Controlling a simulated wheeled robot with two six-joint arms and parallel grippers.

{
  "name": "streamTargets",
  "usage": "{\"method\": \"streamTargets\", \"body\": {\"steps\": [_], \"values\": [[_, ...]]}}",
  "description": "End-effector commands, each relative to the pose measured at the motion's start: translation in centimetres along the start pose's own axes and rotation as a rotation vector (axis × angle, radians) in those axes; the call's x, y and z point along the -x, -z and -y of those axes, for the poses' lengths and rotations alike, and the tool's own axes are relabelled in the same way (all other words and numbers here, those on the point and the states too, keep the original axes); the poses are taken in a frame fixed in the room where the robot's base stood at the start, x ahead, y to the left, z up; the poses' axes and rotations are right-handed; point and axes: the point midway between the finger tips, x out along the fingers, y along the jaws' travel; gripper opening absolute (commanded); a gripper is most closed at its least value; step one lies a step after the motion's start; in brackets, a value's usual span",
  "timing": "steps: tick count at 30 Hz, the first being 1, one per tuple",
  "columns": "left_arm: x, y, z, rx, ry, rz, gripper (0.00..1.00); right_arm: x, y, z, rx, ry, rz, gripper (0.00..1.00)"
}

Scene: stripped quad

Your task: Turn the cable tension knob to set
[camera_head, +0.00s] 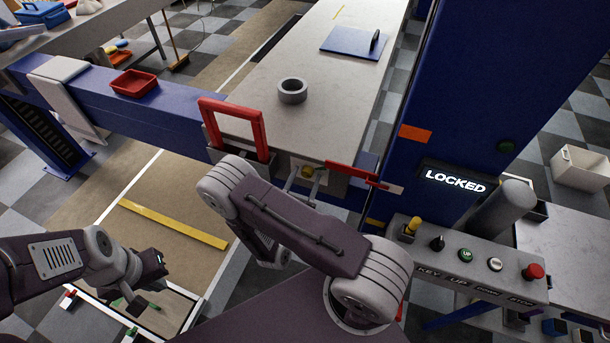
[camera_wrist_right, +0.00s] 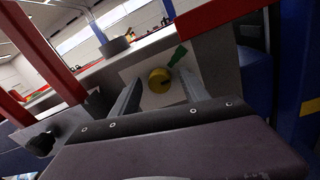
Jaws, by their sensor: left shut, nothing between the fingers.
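The tension knob (camera_wrist_right: 159,79) is a round yellow knob with a dark mark, set on a pale plate (camera_wrist_right: 152,100) with a green pointer-shaped mark (camera_wrist_right: 177,56) at its upper right. In the head view the knob (camera_head: 308,171) sits on the near end of the grey-topped bench. My right gripper (camera_wrist_right: 162,92) is open, with one finger to each side of the knob. I cannot tell whether the fingers touch it. In the head view its fingers (camera_head: 302,183) show just below the knob. My left gripper (camera_head: 150,280) is shut and empty at the lower left.
A red frame handle (camera_head: 232,112) stands just left of the knob, and a red lever (camera_head: 352,173) lies just right. A blue column with a LOCKED display (camera_head: 455,181) and a button panel (camera_head: 470,262) stand further right. A grey ring (camera_head: 292,91) sits on the bench.

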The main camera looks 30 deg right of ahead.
Motion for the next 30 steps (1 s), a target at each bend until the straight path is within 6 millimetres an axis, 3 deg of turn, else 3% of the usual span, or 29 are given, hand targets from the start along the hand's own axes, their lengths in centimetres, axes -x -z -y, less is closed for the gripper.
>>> {"method": "streamTargets", "body": {"steps": [1, 6, 17, 30], "values": [[0.0, 0.0, 0.0, 0.0, 0.0, 0.0, 0.0, 0.0, 0.0, 0.0, 0.0, 0.0, 0.0, 0.48], [-0.01, 0.01, 0.0, 0.0, 0.0, 0.0, 0.0, -0.01, 0.01, 0.02, 0.0, 0.001, 0.0, 0.01], [0.04, 0.02, -0.01, 0.0, 0.0, 0.0, 0.0, 0.01, 0.05, -0.01, 0.04, 0.001, -0.004, 0.0], [0.35, 0.05, -0.01, 0.0, 0.0, 0.0, 0.0, 0.01, 0.04, -0.08, 0.321, 0.003, -0.019, 0.0]]}}
